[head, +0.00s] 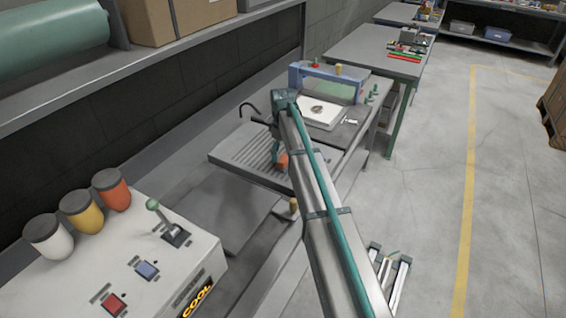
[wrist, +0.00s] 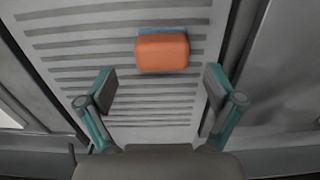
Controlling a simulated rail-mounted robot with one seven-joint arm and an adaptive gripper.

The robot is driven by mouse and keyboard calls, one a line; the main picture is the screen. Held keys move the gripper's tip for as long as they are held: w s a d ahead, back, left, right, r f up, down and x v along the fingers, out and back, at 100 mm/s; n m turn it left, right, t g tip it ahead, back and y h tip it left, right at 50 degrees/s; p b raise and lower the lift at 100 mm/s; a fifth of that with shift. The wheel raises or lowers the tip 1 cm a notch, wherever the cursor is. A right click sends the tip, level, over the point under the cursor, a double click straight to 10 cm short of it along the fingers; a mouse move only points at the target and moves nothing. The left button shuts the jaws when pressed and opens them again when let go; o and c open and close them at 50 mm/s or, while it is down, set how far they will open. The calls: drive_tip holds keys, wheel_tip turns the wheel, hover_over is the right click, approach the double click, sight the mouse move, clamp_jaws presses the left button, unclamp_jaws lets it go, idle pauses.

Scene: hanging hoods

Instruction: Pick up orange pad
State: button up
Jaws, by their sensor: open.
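The orange pad (wrist: 162,54) lies on a grey slatted tray (wrist: 70,48), with a blue edge showing along its far side in the wrist view. In the head view a small part of the orange pad (head: 283,161) shows beside my arm, with the rest hidden. My gripper (wrist: 160,82) is open and empty, its two teal-edged fingers apart. The pad is ahead of the fingertips, roughly centred between them, and not between the fingers. In the head view my arm hides most of the gripper.
A blue-framed press (head: 325,82) with a white sheet (head: 322,112) sits beyond the tray. The floor (head: 425,180) to the right is clear.

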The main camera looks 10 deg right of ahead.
sight(283, 158)
drive_tip(key=shift+s+f+p, duration=0.15)
drive_tip(key=shift+f+p, duration=0.2)
drive_tip(key=shift+f, duration=0.1)
drive_tip(key=shift+s+d+f+p, duration=0.1)
drive_tip(key=shift+f+p, duration=0.65)
drive_tip(key=shift+f, duration=1.4)
drive_tip(key=c, duration=1.2)
drive_tip(key=shift+c, duration=0.2)
drive_tip(key=shift+r, duration=0.15)
drive_tip(key=shift+r+b, duration=0.65)
drive_tip(key=shift+r, duration=0.05)
drive_tip(key=s+a+r+b, duration=0.4)
drive_tip(key=s+a+r, duration=0.2)
drive_tip(key=s+r, duration=0.5)
drive_tip(key=shift+s+r+b, duration=0.2)
drive_tip(key=shift+s+b, duration=0.2)
drive_tip(key=shift+s, duration=0.45)
